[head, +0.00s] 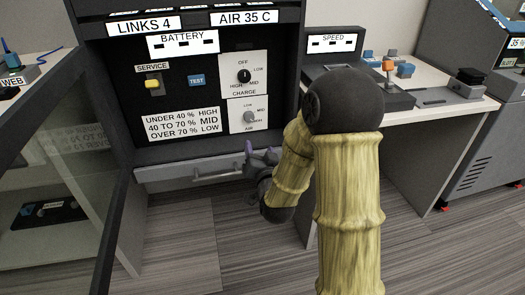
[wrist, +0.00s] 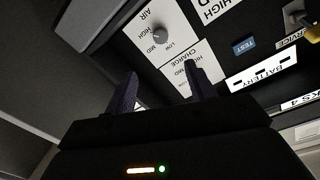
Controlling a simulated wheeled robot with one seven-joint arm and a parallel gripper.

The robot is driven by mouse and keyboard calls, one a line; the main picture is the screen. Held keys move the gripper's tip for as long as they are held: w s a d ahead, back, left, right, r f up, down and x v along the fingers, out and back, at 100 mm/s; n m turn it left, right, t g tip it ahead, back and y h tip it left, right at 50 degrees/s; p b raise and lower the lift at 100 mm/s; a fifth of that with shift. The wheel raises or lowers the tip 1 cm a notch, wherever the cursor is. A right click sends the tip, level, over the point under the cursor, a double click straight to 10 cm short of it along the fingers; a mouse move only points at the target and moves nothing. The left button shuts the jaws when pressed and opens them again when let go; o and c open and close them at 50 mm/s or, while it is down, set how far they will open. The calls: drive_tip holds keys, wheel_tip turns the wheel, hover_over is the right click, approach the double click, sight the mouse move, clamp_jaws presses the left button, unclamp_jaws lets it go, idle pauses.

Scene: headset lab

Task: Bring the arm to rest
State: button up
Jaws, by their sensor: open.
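My arm, with yellow bamboo-like links, rises at the right of centre in the head view and bends down toward the cabinet front. My gripper (head: 262,153) is in front of the cabinet's lower edge, near the grey drawer handle (head: 218,174). In the wrist view its two purple fingers (wrist: 158,92) stand apart with nothing between them. Beyond them are the charge dial (wrist: 191,66) and the air dial (wrist: 160,34). I cannot tell from the head view how far the fingers are from the panel.
The cabinet panel carries a yellow service switch (head: 152,84), a blue test button (head: 196,80) and a charge knob (head: 243,76). A glass door (head: 70,190) stands at the left. A white bench (head: 425,110) with small devices is at the right. Grey floor (head: 180,240) is clear in front.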

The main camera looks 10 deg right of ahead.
drive_tip(key=shift+w, duration=0.1)
drive_tip(key=s+r+n+g+p, duration=0.2)
drive_tip(key=s+r+g+p, duration=0.3)
drive_tip(key=s, duration=0.3)
drive_tip(key=s+r+n+g+p, duration=0.25)
drive_tip(key=s+g+p, duration=0.25)
drive_tip(key=s+p, duration=0.25)
drive_tip(key=s+r+n+g+p, duration=0.1)
drive_tip(key=s+r+g+p, duration=0.4)
drive_tip(key=s, duration=0.3)
drive_tip(key=w+p+v, duration=0.2)
drive_tip(key=p+v, duration=0.9)
drive_tip(key=p, duration=0.1)
drive_tip(key=w+d+r+p+v, duration=0.1)
drive_tip(key=w+p+v, duration=0.2)
drive_tip(key=p+v, duration=0.8)
drive_tip(key=w+r+p+v, duration=0.1)
drive_tip(key=w+p+v, duration=0.1)
drive_tip(key=p+v, duration=1)
drive_tip(key=w+d+p, duration=0.1)
drive_tip(key=p, duration=0.1)
drive_tip(key=shift+d+y+p, duration=0.25)
drive_tip(key=shift+y+p, duration=0.05)
idle(1.6)
